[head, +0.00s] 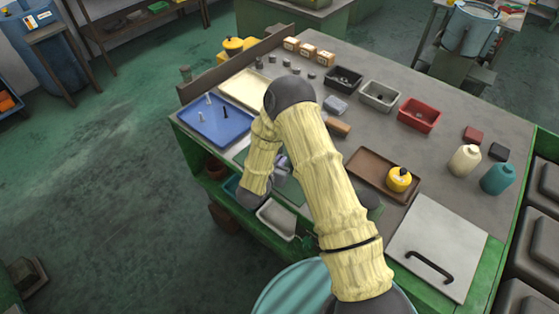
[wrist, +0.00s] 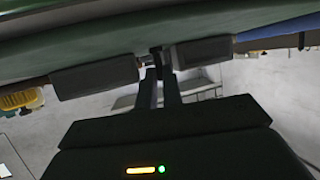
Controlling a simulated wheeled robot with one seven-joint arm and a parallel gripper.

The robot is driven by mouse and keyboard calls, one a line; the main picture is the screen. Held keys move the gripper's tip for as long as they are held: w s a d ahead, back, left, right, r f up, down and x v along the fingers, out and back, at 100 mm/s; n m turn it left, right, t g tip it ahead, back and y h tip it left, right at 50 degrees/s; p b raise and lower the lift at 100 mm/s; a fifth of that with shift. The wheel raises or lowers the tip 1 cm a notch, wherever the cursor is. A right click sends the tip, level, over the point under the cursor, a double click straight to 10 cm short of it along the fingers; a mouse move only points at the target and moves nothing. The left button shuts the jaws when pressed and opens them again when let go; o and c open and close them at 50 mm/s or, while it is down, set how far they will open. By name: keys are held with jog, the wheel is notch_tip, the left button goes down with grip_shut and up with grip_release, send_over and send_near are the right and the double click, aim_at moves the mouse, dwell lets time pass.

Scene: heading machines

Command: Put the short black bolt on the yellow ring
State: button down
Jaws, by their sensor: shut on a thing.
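In the wrist view my gripper (wrist: 158,62) is shut on a small dark thing (wrist: 157,56), which looks like a black bolt; its length cannot be judged. In the head view my arm hides most of my gripper. A blue tray (head: 238,127) lies at the table's left edge, with a dark bolt (head: 227,113) and pale bolts (head: 208,99) standing in it. I cannot make out the yellow ring in either view; my arm covers part of the table near the green mat (head: 292,190).
A brown tray (head: 365,165) with a yellow round container (head: 399,179) lies right of my arm. Black, grey and red bins (head: 419,114) stand farther back. Bottles (head: 464,160) stand at the right.

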jog(key=c, duration=1.8)
grip_release()
jog(key=shift+r, duration=0.2)
jog(key=b+v, duration=0.3)
jog(key=v, duration=0.9)
jog(key=shift+s+f+b, duration=0.1)
jog(key=shift+f+b, duration=0.05)
jog(key=shift+b, duration=0.15)
